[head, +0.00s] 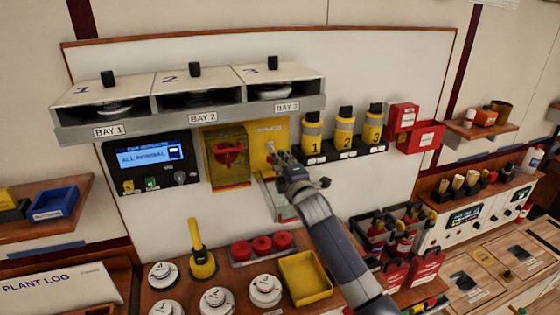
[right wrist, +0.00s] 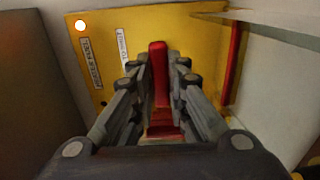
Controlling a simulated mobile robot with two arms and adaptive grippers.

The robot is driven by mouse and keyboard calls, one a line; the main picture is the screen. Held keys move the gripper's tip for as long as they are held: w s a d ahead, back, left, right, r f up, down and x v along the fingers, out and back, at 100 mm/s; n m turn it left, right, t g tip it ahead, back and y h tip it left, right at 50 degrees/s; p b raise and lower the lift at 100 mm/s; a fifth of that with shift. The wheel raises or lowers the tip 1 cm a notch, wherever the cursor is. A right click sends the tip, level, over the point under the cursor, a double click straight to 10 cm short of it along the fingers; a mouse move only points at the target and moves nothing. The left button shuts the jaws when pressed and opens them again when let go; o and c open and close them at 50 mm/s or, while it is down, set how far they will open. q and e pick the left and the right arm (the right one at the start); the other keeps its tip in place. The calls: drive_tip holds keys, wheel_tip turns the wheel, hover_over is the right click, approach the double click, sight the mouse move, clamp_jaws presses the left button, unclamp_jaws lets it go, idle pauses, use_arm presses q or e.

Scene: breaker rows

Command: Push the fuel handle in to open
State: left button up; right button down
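The fuel handle is a red bar (right wrist: 158,75) on a yellow panel (right wrist: 105,50) with white labels, in the right wrist view. In the head view the yellow panel (head: 262,136) is under the bay shelf, and my right gripper (head: 282,156) is in front of its lower right part, hiding the handle. In the right wrist view my right gripper (right wrist: 158,70) has one finger on each side of the red bar, close against it. It looks shut on the bar. My left gripper is in neither view.
Left of the panel are a yellow box with a red knob (head: 228,153) and a display unit (head: 150,160). Numbered yellow bottles (head: 344,130) stand to the right. Below are a yellow tray (head: 306,278) and red buttons (head: 262,246). The shelf (head: 190,118) overhangs above.

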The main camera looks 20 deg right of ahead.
drive_tip(key=shift+w+f+b, duration=0.1)
drive_tip(key=shift+w+b, duration=0.4)
drive_tip(key=w+b, duration=0.2)
drive_tip(key=w, duration=0.1)
drive_tip(key=shift+w, duration=0.15)
drive_tip(key=shift+a+r, duration=0.1)
drive_tip(key=shift+r, duration=0.15)
drive_tip(key=c, duration=1.7)
unclamp_jaws()
drive_tip(key=shift+o, duration=0.7)
drive_tip(key=shift+w+f, duration=0.2)
drive_tip(key=shift+s, duration=0.15)
drive_tip(key=s, duration=1.1)
drive_tip(key=shift+s+d, duration=0.2)
drive_tip(key=shift+s, duration=0.2)
